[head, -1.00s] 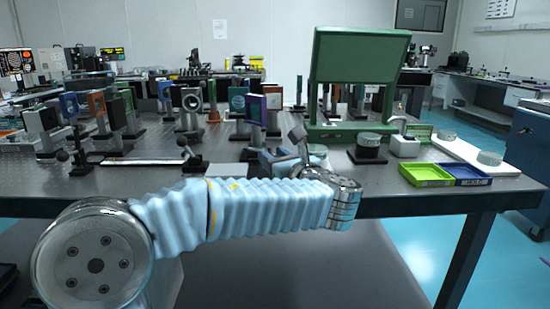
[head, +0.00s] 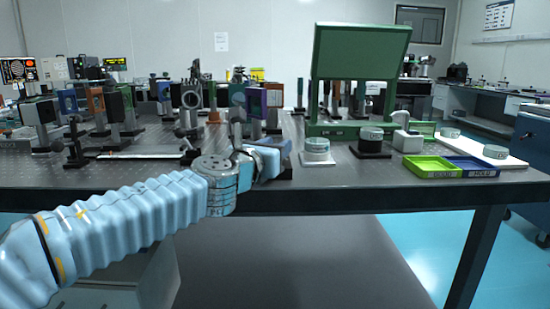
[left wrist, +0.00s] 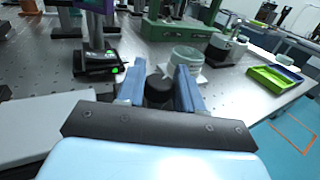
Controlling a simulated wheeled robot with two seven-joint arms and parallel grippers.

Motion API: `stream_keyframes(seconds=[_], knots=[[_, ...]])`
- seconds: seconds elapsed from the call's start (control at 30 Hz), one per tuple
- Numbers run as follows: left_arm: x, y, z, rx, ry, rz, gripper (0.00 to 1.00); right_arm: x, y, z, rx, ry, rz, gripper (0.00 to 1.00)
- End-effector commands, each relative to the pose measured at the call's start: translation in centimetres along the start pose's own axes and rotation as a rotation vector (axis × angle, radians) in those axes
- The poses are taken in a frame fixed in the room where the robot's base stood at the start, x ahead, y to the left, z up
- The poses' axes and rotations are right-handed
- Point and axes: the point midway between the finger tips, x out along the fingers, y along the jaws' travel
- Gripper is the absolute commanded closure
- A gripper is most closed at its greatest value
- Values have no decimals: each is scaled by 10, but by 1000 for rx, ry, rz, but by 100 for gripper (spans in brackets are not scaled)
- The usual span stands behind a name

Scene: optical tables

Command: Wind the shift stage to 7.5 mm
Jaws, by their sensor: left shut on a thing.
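My left gripper (left wrist: 160,76) shows in the left wrist view with its two blue fingers on either side of a dark round knob (left wrist: 158,91). It is shut on this knob. In the head view my left gripper (head: 268,152) is at the table's front edge, and its fingertips and the knob are hard to make out. A dark post base with small green lit marks (left wrist: 98,64), possibly part of the shift stage, stands left of the fingers in the left wrist view. The scale reading cannot be read. My right gripper is not in view.
White-and-grey round pieces (head: 317,146) stand right of my gripper, one on a black base (head: 370,141). A green tray (head: 430,167) and a blue tray (head: 472,168) lie farther right. Several optic mounts crowd the table's left. A green panel (head: 358,60) stands behind.

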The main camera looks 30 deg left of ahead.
Motion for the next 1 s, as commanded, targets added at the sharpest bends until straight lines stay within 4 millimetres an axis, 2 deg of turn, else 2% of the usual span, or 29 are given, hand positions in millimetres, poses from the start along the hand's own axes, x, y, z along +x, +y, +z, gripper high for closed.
stream_keyframes(seconds=[0.1,0.43,1.0], knots=[[0,2,-2,-2,-1,-88,94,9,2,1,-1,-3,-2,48],[1,2,-1,-1,1,-267,94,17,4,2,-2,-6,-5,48],[1,1,0,-1,1,-326,94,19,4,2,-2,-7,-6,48]])
